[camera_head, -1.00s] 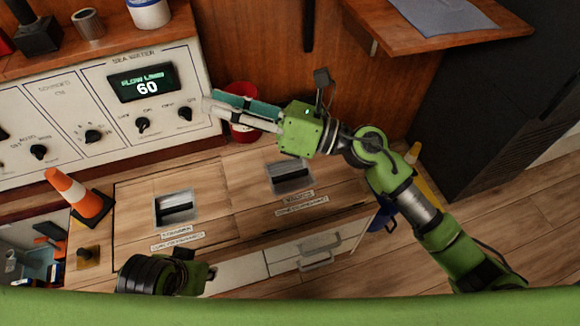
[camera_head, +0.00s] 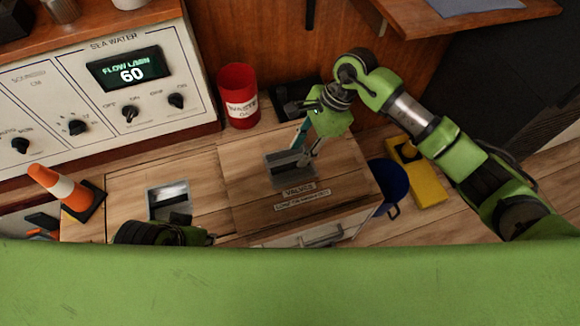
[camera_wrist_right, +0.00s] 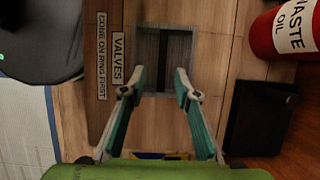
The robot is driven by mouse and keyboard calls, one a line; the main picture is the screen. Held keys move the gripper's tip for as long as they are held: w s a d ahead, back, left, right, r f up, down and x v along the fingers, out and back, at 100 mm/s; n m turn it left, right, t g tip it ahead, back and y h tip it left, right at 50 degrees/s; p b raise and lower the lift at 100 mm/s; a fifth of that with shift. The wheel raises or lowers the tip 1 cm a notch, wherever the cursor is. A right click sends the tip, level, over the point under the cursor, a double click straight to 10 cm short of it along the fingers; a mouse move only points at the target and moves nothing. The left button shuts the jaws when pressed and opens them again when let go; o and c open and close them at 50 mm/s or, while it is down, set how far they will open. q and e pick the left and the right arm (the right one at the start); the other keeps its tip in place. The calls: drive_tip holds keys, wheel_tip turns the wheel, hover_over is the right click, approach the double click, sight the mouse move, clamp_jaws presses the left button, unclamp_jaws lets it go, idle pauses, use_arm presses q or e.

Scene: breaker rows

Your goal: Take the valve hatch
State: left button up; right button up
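The valve hatch (camera_head: 240,180) is a wooden panel labelled "VALVES" with a recessed metal handle (camera_head: 290,170), at the centre of the head view. In the right wrist view the recess (camera_wrist_right: 165,60) lies ahead of the fingers, beside the "VALVES" label (camera_wrist_right: 118,58). My right gripper (camera_head: 303,153) points down at the recess; its two fingers (camera_wrist_right: 160,92) are apart with nothing seen between them. Whether they touch the handle I cannot tell. Part of my left arm (camera_head: 160,233) shows at the lower left; its fingers are hidden.
A second hatch with a handle recess (camera_head: 168,200) lies to the left. A red waste oil can (camera_head: 238,97) stands behind, and a blue bucket (camera_head: 388,185) and a yellow object (camera_head: 422,180) stand right. An orange cone (camera_head: 60,187) is far left, below the control panel (camera_head: 110,85).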

sight(290, 164)
use_arm(q)
drive_tip(key=shift+f+b, duration=0.65)
drive_tip(key=shift+f, duration=0.1)
use_arm(e)
drive_tip(key=x, duration=0.7)
drive_tip(key=shift+w+a+f, duration=0.15)
drive_tip(key=shift+a+f, duration=0.05)
drive_tip(key=shift+f, duration=0.05)
use_arm(q)
drive_tip(key=shift+w+d+t+b, duration=0.15)
drive_tip(key=shift+w+t, duration=0.1)
drive_tip(key=shift+w, duration=0.3)
drive_tip(key=shift+w+d+t+b, duration=0.15)
drive_tip(key=shift+w+t, duration=0.1)
drive_tip(key=shift+w, duration=0.25)
use_arm(e)
drive_tip(key=shift+f, duration=0.2)
clamp_jaws()
drive_tip(key=shift+r, duration=0.1)
